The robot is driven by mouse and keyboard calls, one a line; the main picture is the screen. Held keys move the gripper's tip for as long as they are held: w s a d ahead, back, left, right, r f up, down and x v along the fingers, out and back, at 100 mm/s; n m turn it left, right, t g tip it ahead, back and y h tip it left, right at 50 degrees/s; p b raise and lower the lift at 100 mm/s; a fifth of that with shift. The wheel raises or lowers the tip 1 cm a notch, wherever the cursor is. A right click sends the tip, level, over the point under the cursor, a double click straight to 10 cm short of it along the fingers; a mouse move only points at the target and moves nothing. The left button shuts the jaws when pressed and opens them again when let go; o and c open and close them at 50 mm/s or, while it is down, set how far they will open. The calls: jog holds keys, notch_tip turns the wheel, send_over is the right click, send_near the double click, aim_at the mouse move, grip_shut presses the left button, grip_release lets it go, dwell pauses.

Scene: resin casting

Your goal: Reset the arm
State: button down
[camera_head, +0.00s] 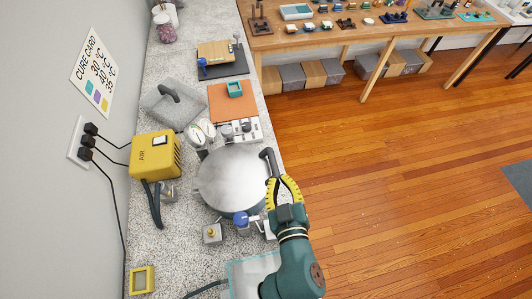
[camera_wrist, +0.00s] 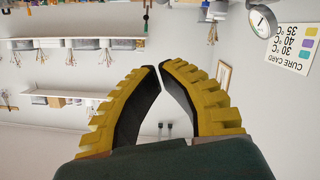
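My gripper (camera_head: 285,180) has yellow-and-black fingers and is raised at the right side of the counter, near the black handle of the round metal pot (camera_head: 232,180). In the wrist view, my gripper (camera_wrist: 160,68) has its fingertips drawn together with only a sliver between them, and nothing is held. The wrist view looks toward the wall and appears upside down. My green arm comes in from the bottom right in the head view and covers part of the counter's edge.
A yellow air unit (camera_head: 157,154) stands left of the pot, with pressure gauges (camera_head: 202,131) behind it. An orange mat (camera_head: 232,102) lies farther back. A wooden table (camera_head: 350,38) stands beyond.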

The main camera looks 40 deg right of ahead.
jog(key=w+a+r+t, duration=0.2)
jog(key=w+r, duration=0.1)
jog(key=r, duration=0.4)
jog(key=w+a+r+m+t, duration=0.1)
jog(key=w+r+t, duration=0.1)
jog(key=r, duration=0.6)
jog(key=w+a+r+t, duration=0.2)
jog(key=w+r, duration=0.1)
jog(key=r, duration=0.4)
jog(key=s+a+r+n+t+y, duration=0.1)
jog(key=s+a+r+t+y, duration=0.2)
jog(key=r, duration=0.5)
jog(key=s+a+r+n+y, duration=0.1)
jog(key=a+r+n+y, duration=0.1)
jog(key=a+r+y, duration=0.45)
notch_tip(320, 180, up, 17)
jog(key=d+h+p, duration=0.1)
jog(key=h+p, duration=0.1)
jog(key=p, duration=1.4)
jog(key=shift+w+d+p, duration=0.2)
jog(key=shift+p, duration=0.15)
jog(key=shift+f, duration=0.1)
